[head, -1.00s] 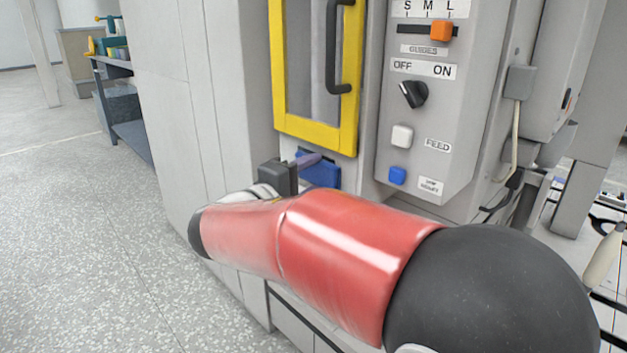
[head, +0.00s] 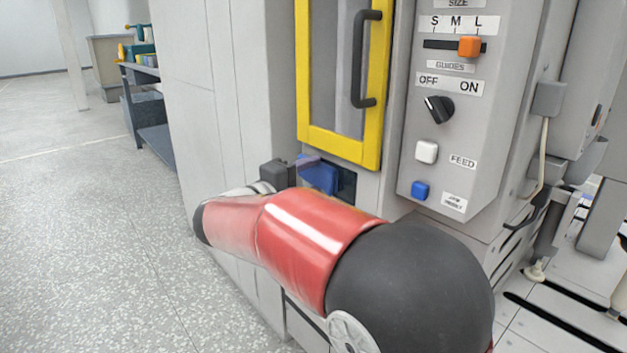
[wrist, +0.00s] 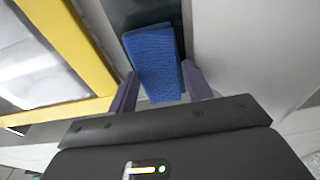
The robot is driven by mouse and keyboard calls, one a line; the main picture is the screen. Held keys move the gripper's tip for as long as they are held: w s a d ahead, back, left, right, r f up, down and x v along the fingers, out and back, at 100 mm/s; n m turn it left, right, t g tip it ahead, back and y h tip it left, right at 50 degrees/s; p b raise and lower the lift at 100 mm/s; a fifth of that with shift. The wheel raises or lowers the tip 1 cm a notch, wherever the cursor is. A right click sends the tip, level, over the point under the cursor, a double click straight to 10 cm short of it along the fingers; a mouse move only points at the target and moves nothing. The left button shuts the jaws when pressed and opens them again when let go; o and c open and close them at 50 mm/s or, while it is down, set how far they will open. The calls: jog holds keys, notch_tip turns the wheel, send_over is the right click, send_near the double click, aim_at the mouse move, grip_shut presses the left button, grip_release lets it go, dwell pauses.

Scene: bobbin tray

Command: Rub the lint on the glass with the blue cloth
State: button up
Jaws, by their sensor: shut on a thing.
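The blue cloth (head: 319,178) is a folded, textured pad, also seen in the wrist view (wrist: 153,60). My gripper (head: 306,166) is shut on it, with the purple-grey fingers (wrist: 160,95) on either side of its lower part. The cloth is in front of a small dark opening (head: 347,186) below the yellow-framed door and hides its left part. I cannot tell whether it touches a surface. A greyish pane (head: 337,70) sits inside the yellow frame (head: 345,145). I cannot make out any lint.
A control panel (head: 450,130) with an orange slider, black knob, and white and blue buttons juts out on the right. A dark handle (head: 365,60) sticks out from the door. A shelf unit (head: 148,110) stands far left, with open floor (head: 90,220) before it.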

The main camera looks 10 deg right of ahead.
jog(key=shift+a, duration=0.1)
jog(key=shift+w+a+v, duration=0.1)
jog(key=shift+w+v, duration=0.05)
jog(key=shift+v, duration=1.35)
jog(key=shift+w+a+v, duration=0.1)
jog(key=shift+a+v, duration=0.05)
jog(key=shift+v, duration=1.3)
jog(key=v, duration=0.3)
jog(key=shift+w+a, duration=0.1)
jog(key=shift+w, duration=0.05)
